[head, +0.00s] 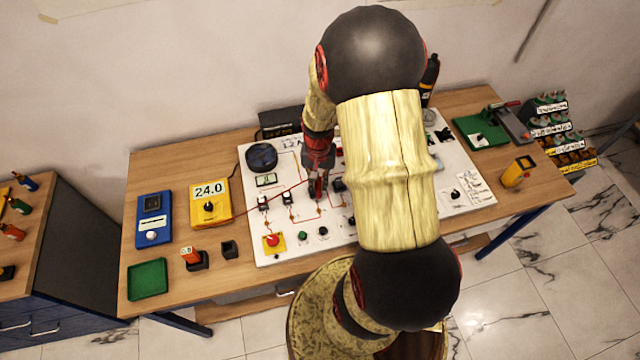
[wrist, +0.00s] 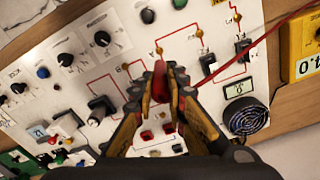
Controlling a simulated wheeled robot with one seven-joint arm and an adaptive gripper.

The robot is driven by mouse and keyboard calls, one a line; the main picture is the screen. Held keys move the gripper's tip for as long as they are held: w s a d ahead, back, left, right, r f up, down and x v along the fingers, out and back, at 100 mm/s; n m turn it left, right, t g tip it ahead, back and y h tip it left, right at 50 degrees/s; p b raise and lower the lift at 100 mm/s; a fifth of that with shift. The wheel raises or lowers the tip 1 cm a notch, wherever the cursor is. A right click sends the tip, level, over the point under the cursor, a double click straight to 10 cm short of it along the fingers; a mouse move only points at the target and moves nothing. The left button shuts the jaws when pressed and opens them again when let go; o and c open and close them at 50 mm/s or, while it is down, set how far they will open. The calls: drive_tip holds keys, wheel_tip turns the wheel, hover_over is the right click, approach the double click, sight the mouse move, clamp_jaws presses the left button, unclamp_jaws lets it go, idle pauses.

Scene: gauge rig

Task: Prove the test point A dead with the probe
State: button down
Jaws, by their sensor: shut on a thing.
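My gripper (head: 318,163) is shut on the red probe (wrist: 160,84), over the left-middle of the white panel (head: 285,242). In the wrist view its two yellow-and-black fingers (wrist: 161,100) close on the probe from both sides. The probe points at a gold post (wrist: 159,50) with a label that looks like A. I cannot tell whether the tip touches it. A red lead (wrist: 258,45) runs from the probe to the yellow meter (head: 209,203), also at the edge of the wrist view (wrist: 303,52). The meter reads 24.0 in the head view.
The panel carries switches, knobs, a round black gauge or fan (head: 262,157) and a red button (head: 272,240). A blue unit (head: 153,218), a green tray (head: 147,279) and a red-orange item in a black holder (head: 193,257) stand left. My arm hides the panel's middle right.

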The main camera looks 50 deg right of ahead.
sight(319, 195)
drive_tip(key=shift+d, duration=0.15)
drive_tip(key=shift+f, duration=0.35)
drive_tip(key=shift+f+b, duration=2.65)
drive_tip(key=shift+f, duration=0.85)
drive_tip(key=shift+r, duration=0.2)
drive_tip(key=shift+r+p, duration=2.8)
drive_tip(key=shift+r, duration=1.1)
drive_tip(key=shift+s+f, duration=0.1)
